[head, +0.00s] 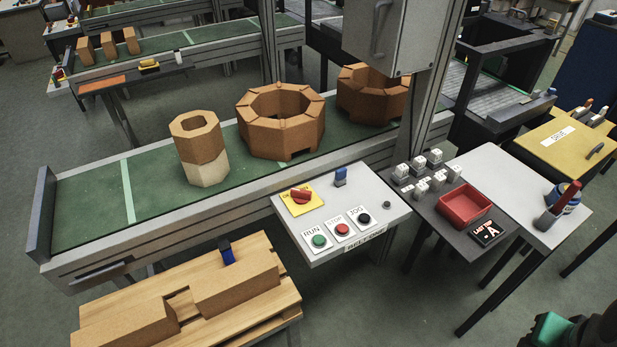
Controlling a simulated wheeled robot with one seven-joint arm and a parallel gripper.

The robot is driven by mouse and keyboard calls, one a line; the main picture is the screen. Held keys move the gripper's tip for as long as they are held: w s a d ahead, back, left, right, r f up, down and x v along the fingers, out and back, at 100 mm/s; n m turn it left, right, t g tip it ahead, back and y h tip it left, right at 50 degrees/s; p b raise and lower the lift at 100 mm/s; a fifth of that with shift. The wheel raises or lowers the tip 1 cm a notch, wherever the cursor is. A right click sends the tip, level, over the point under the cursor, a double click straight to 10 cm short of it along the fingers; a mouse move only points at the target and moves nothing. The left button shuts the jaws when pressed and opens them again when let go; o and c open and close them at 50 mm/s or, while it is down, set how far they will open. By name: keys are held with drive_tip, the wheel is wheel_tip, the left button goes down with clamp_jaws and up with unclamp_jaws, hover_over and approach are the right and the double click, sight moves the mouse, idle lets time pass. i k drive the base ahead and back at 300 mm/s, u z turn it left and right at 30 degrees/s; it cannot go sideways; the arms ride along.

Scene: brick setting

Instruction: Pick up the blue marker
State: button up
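A short dark blue upright object with a black top (226,251), possibly the blue marker, stands at the brick on the wooden pallet at the lower left. Another small blue upright piece (340,177) stands at the back of the grey control panel (283,228); I cannot tell whether it is a marker or a switch. No gripper fingers show clearly. A green and black part (553,330), perhaps of my arm, is cut off at the lower right.
Octagonal bricks (285,140) and a two-tone hollow column (200,150) stand on the green conveyor (90,205). A red tray (464,206) and white-topped stamps sit on a dark shelf right of the panel. Floor is clear between the pallet and tables.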

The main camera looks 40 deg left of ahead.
sight(225, 247)
drive_tip(key=i, duration=0.65)
drive_tip(key=u, duration=3.95)
drive_tip(key=i, duration=1)
drive_tip(key=u, duration=0.05)
